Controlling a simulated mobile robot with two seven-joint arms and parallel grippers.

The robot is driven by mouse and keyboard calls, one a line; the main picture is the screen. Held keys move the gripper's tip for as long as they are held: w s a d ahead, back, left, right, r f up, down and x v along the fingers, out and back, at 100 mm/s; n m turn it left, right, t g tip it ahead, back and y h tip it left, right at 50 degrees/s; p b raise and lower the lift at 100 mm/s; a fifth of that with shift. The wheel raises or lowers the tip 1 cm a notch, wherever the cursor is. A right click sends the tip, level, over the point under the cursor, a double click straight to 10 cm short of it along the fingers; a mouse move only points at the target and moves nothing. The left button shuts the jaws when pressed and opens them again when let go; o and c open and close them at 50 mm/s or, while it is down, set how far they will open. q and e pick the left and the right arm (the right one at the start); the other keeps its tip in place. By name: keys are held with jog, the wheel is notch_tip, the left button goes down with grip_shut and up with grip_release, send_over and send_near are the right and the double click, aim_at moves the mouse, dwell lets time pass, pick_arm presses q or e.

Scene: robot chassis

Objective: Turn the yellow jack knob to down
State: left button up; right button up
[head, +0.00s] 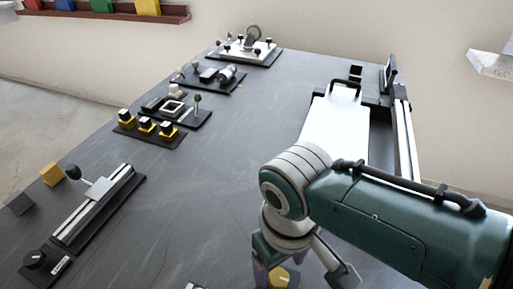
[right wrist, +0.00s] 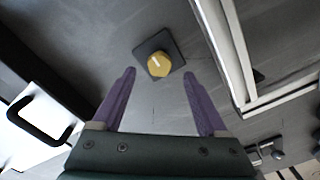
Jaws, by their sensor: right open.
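The yellow jack knob (right wrist: 158,64) sits on a dark square base (right wrist: 172,45) in the right wrist view. A short white mark on its face runs slantwise. In the head view the knob (head: 279,278) shows at the bottom edge, partly cut off. My right gripper (right wrist: 159,74) is open, with its two purple fingers pointing toward the knob. The knob appears between and just beyond the fingertips, and I see no contact. In the head view the right gripper (head: 302,272) is low in the picture, partly hidden by its own arm. My left gripper is not in view.
A slider rail (head: 98,207) and a black dial (head: 36,259) lie on the grey panel (head: 200,200) at left. Several yellow-based knobs (head: 145,126) stand farther back. A white plate with a black handle (head: 345,88) is at right. The panel's middle is mostly clear.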

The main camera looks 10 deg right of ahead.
aim_at(279, 276)
pick_arm(q)
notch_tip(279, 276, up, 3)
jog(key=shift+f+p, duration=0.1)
jog(key=shift+p, duration=0.8)
pick_arm(e)
notch_tip(279, 276, up, 6)
jog(key=shift+f, duration=0.1)
